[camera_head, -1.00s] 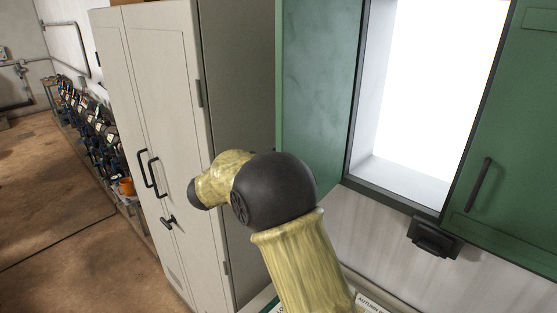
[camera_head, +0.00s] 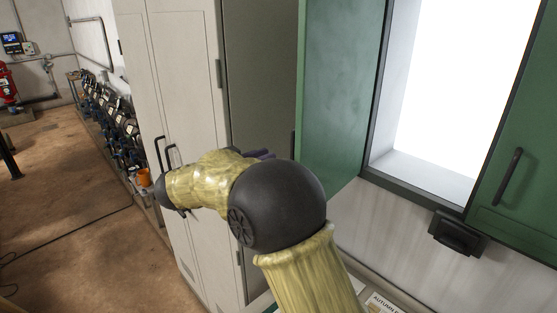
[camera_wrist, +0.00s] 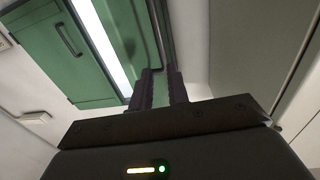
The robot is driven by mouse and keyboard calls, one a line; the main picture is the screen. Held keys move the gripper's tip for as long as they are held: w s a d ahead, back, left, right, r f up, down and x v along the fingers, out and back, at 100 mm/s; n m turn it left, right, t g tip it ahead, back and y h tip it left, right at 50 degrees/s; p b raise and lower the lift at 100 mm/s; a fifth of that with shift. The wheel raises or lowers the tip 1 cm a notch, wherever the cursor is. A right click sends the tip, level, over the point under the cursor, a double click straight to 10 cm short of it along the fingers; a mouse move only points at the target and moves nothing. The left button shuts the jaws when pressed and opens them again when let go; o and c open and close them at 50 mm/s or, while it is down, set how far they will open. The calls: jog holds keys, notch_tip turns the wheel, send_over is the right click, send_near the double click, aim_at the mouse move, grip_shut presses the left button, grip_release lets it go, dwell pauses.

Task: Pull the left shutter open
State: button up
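The left shutter (camera_head: 340,95) is a green panel that stands swung out from the left side of a bright window opening. A dark piece, perhaps its handle, shows at its outer edge in the head view. In the wrist view the green panel right of the bright strip appears to be this shutter (camera_wrist: 129,30). My gripper (camera_wrist: 162,75) shows two dark fingers, apart, with green visible in the gap. I cannot tell whether they touch the shutter. In the head view my arm hides most of the gripper.
A dark box (camera_head: 457,232) sits below the window. A tall pale cabinet (camera_head: 185,90) stands close on the left. Brown floor (camera_head: 70,190) is open beyond it.

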jog(key=b+v, duration=0.2)
jog(key=v, duration=0.4)
jog(key=shift+s+a, duration=0.2)
jog(key=shift+a, duration=0.15)
jog(key=w+d+f+n+t+y+b, duration=0.3)
jog(key=w+d+f+n+t+y, duration=0.35)
jog(key=w+n+y, duration=0.4)
jog(key=s+d+f+n+g+y, duration=0.1)
jog(key=s+d+f+g+y, duration=0.15)
jog(key=s+f, duration=0.3)
jog(key=s+d+f+g+y, duration=0.2)
jog(key=s+f+g+y, duration=0.15)
jog(key=f, duration=0.35)
jog(key=s+d+f+g, duration=0.2)
jog(key=s+d+f, duration=0.1)
jog(key=s, duration=0.4)
jog(key=s+d+f+g+h+b, duration=0.1)
jog(key=s+d+f+g, duration=0.2)
jog(key=s+f, duration=0.2)
jog(key=s+d+f+g+b, duration=0.1)
jog(key=s+d+f+g, duration=0.2)
jog(key=s, duration=0.6)
jog(key=shift+x, duration=0.8)
